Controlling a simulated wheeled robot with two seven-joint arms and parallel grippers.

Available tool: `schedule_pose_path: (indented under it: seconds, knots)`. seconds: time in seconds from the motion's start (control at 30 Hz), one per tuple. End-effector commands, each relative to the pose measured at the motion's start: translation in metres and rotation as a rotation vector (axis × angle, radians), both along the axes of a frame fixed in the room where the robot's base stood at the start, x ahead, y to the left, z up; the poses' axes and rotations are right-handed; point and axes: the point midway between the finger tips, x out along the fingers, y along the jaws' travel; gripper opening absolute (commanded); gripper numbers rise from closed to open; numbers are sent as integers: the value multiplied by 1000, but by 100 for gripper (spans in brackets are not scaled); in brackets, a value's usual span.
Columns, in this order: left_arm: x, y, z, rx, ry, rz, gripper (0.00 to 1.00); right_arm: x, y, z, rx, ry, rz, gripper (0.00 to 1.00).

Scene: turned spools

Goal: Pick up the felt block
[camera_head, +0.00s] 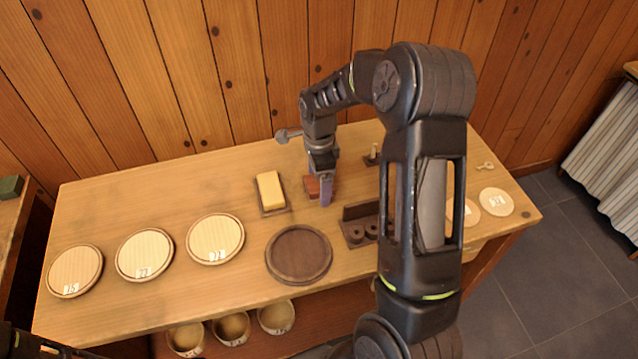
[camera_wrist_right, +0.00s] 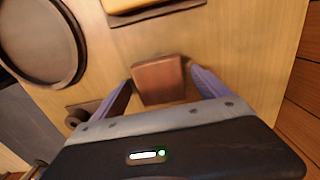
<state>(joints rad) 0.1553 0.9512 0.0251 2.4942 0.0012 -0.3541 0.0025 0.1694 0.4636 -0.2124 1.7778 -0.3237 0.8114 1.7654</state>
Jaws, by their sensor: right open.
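A reddish-brown block (camera_head: 312,186), which I take for the felt block, lies on the table below my right gripper (camera_head: 323,190). In the right wrist view the same block (camera_wrist_right: 158,80) sits between the two purple fingers of the right gripper (camera_wrist_right: 163,86). The gripper is open, with a finger on each side of the block and a gap visible on the right. Whether the left finger touches the block I cannot tell. In the head view the gripper partly hides the block. My left gripper is not in view.
A yellow block (camera_head: 269,189) on a dark tray (camera_head: 286,204) lies just left. A dark round plate (camera_head: 298,254) and a dark rack (camera_head: 352,236) stand in front. Several pale numbered discs (camera_head: 215,236) line the front left. The table's back left is clear.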

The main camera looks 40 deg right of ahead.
Motion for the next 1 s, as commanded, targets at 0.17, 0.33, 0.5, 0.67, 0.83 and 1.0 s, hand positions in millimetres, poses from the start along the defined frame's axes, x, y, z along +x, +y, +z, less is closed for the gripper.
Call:
schedule_pose_path:
  seconds: [0.17,0.33,0.5,0.67,0.83,1.0]
  knots:
    - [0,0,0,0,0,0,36,0,0,0,0,0,0,85]
    - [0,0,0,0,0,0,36,0,0,0,0,0,0,85]
    - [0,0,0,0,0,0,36,0,0,0,0,0,0,85]
    - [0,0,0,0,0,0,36,0,0,0,0,0,0,72]
    - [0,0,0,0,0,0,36,0,0,0,0,0,0,58]
    - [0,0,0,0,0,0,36,0,0,1,0,0,0,45]
